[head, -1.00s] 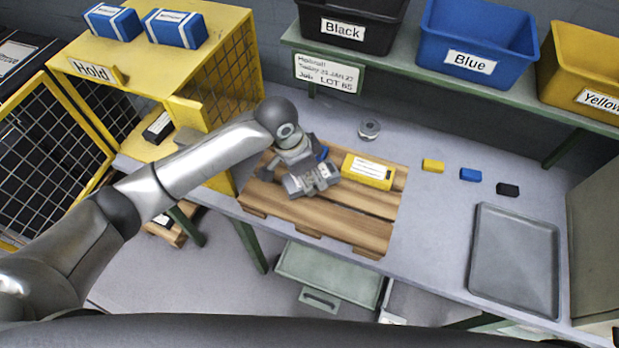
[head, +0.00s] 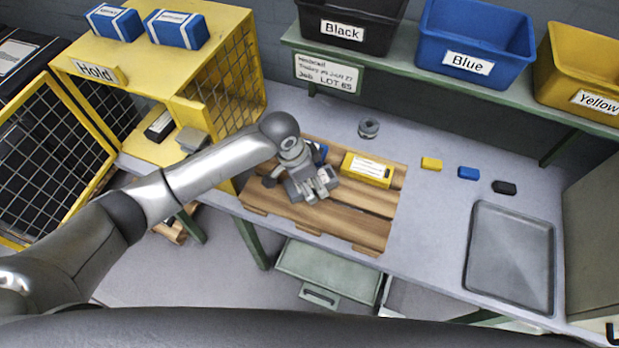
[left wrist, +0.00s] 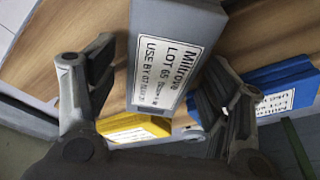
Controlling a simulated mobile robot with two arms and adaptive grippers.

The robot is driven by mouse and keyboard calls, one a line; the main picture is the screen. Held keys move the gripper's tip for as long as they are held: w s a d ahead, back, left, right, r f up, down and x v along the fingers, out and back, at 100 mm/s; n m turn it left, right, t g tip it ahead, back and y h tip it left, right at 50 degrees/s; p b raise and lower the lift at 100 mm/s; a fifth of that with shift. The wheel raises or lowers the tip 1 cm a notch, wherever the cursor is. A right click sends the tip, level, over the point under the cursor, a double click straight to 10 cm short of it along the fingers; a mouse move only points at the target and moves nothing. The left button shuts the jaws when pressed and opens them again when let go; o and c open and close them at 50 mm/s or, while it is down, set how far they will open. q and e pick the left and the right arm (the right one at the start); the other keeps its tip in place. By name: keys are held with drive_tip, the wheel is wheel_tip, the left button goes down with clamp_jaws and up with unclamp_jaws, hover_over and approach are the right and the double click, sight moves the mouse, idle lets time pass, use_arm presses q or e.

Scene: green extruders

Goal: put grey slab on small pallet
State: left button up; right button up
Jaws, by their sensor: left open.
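The grey slab (left wrist: 180,18), with a white label, is between the fingers of my left gripper (left wrist: 160,75) in the left wrist view. The jaws are open, with a gap to the slab on the left side. In the head view my left gripper (head: 316,187) is low over the wooden pallet (head: 358,222), and it mostly hides the slab. A yellow box (head: 367,169) lies on the pallet to the right of the gripper. A blue box (head: 318,152) is partly hidden behind the gripper and shows at the right in the wrist view (left wrist: 280,78). My right gripper is out of view.
A metal tray (head: 511,257) lies at the right of the bench, with small yellow, blue and black blocks behind it. A grey round object (head: 369,128) stands behind the pallet. The yellow Hold cage (head: 222,75) is at the left. Labelled bins line the shelf above.

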use_arm(q)
drive_tip(key=b+v, duration=0.1)
drive_tip(key=v, duration=1.1)
drive_tip(key=shift+r, duration=0.15)
